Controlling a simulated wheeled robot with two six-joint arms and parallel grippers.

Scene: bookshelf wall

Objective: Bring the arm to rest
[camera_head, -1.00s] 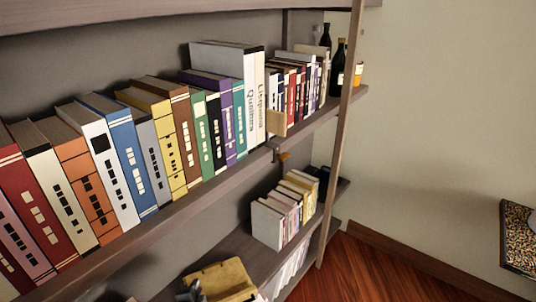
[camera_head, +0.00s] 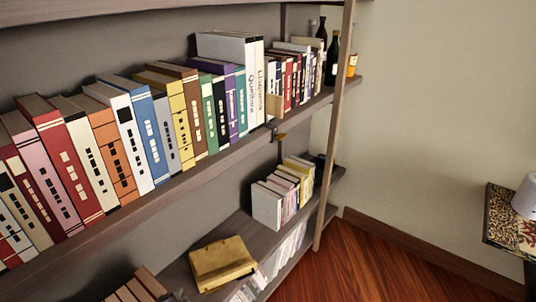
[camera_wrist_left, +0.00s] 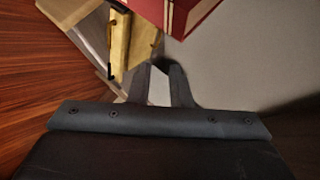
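My left gripper (camera_wrist_left: 162,74) shows in the left wrist view with its two dark fingers apart and nothing held between them. Beyond its fingertips are a red book (camera_wrist_left: 180,12) and a yellow object (camera_wrist_left: 119,40); neither appears to be gripped. In the head view only a small dark tip, probably of this gripper, shows at the bottom edge, left of the yellow box (camera_head: 221,262) on the lower shelf. The rest of my left arm is hidden below that view. My right gripper is not in view.
A long row of books stands on the upper shelf (camera_head: 190,178), with bottles (camera_head: 332,62) at its far end. More books (camera_head: 283,195) stand on the lower shelf. The wooden floor (camera_head: 370,262) is clear before a patterned table (camera_head: 508,225) at right.

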